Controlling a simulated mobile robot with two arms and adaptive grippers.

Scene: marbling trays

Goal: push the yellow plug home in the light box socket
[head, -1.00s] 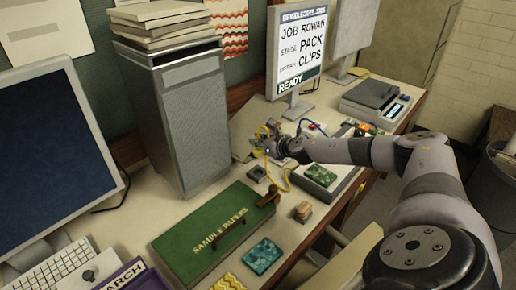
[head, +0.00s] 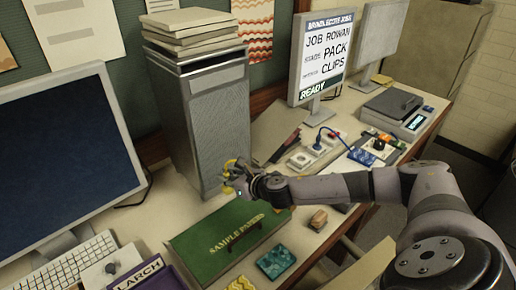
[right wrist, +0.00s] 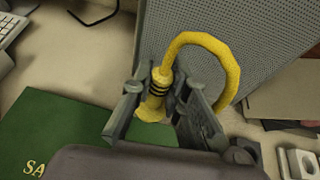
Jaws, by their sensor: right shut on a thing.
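The yellow plug (right wrist: 157,88) with dark rings is between the fingers of my right gripper (right wrist: 160,108) in the right wrist view. The gripper is shut on it. Its yellow cable (right wrist: 232,68) arches up and to the right. In the head view my right gripper (head: 234,178) is in front of the grey tower, above the back of the green case, with a bit of yellow (head: 229,166) showing. Small white socket blocks (head: 300,160) stand on the desk to its right. I cannot tell which is the light box socket. My left gripper is not in view.
The grey tower (head: 212,125) rises close behind the gripper. The green sample papers case (head: 215,248) lies below it. My arm covers part of the desk's right side.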

